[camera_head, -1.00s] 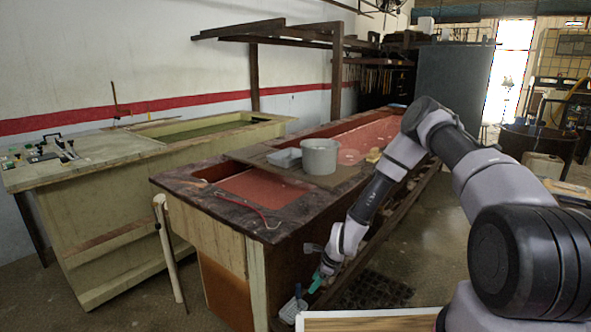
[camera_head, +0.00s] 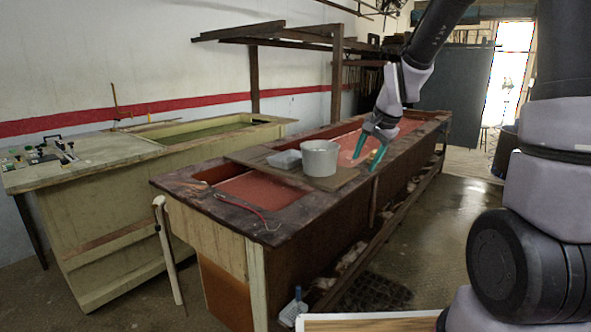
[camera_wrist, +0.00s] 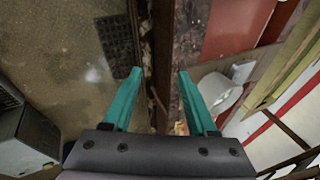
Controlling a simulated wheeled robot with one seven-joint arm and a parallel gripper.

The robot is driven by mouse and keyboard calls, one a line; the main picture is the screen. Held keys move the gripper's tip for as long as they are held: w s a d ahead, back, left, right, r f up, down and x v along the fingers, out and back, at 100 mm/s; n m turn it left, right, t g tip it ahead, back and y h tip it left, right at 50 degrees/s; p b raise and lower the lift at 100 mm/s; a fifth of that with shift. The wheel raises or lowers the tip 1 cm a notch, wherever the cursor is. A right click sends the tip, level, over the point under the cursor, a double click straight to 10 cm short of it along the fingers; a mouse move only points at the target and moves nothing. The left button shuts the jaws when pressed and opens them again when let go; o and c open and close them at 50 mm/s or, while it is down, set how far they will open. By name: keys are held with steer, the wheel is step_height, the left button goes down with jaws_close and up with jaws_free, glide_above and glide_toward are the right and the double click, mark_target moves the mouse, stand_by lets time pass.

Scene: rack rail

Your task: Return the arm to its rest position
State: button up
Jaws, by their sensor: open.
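My gripper (camera_head: 368,158) has two green fingers, held apart with nothing between them. In the head view it hangs from my raised arm, in front of the dark wooden bench (camera_head: 330,205) and right of the white bucket (camera_head: 319,158). In the wrist view the open fingers (camera_wrist: 157,73) point over the bench's edge, and the bucket (camera_wrist: 217,92) shows beside the right finger. I cannot tell the exact height of the fingertips above the bench.
A grey tray (camera_head: 286,159) sits beside the bucket. A pale green table (camera_head: 110,195) stands on the left. A bottle with a blue top (camera_head: 294,305) is low at the bench's near end.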

steer(key=s+d+r+n+t, duration=0.1)
steer(key=s+d+r+n, duration=0.1)
steer(key=s+r, duration=0.6)
steer(key=s+d+r+n+t, duration=0.1)
steer(key=s+d+r+n, duration=0.2)
steer(key=s+r, duration=0.5)
steer(key=s, duration=0.6)
steer(key=shift+d+r, duration=0.15)
steer(key=shift+d, duration=0.15)
